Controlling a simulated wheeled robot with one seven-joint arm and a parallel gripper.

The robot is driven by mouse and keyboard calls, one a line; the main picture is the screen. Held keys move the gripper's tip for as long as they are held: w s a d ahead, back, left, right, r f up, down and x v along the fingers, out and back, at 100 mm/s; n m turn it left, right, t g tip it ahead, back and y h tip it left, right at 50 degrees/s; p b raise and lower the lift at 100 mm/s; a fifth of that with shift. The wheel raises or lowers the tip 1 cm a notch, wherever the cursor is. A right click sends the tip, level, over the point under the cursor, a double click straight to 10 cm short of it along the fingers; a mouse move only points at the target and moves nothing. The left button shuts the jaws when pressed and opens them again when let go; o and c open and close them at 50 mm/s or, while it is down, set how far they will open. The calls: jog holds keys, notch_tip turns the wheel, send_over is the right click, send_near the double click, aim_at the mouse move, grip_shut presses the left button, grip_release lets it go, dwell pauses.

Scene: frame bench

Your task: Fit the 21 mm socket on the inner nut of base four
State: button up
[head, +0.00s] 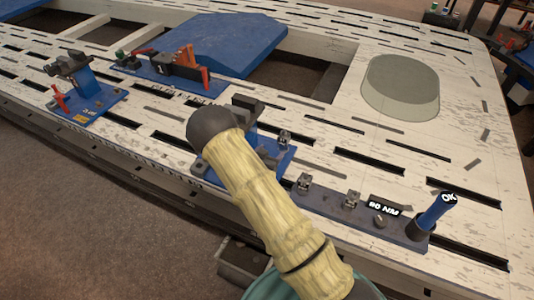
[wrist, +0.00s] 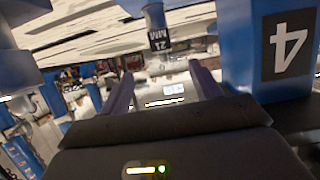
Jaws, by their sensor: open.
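In the wrist view a blue cylinder labelled 21 MM (wrist: 157,30), which looks like the 21 mm socket, hangs into view from the top, just beyond my fingertips. My gripper (wrist: 161,70) is open, with a finger on either side below it; I see no contact. A blue post marked 4 (wrist: 287,45) stands close on the right. In the head view a blue base (head: 272,158) lies partly behind my arm, and my fingers are hidden there. I cannot make out the inner nut in either view.
A dark rail (head: 330,212) with small metal pieces and a black label lies right of my arm. A blue cylinder marked OK (head: 437,210) stands at its end. Other blue bases with clamps (head: 85,100) sit left on the slotted white frame (head: 465,120). A translucent disc (head: 400,85) lies behind.

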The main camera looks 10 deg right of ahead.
jog(key=shift+v, duration=1.25)
jog(key=s+a+r+n+g+y, duration=0.1)
jog(key=s+r+n+g+y, duration=0.25)
jog(key=s+r+y, duration=0.55)
jog(key=s+d+r+n+g, duration=0.25)
jog(key=s+r, duration=0.25)
jog(key=s, duration=0.4)
jog(key=s+d+r+n+g, duration=0.1)
jog(key=s+r+g, duration=0.2)
jog(key=s+r, duration=0.35)
jog(key=w+a+p+v, duration=0.1)
jog(key=w+p+v, duration=0.1)
jog(key=p+v, duration=1.3)
jog(key=w+a+r+p+v, duration=0.1)
jog(key=w+p+v, duration=0.1)
jog(key=p+v, duration=1.3)
jog(key=shift+w+r+h+p, duration=0.25)
jog(key=shift+h+p, duration=0.15)
jog(key=shift+p, duration=0.8)
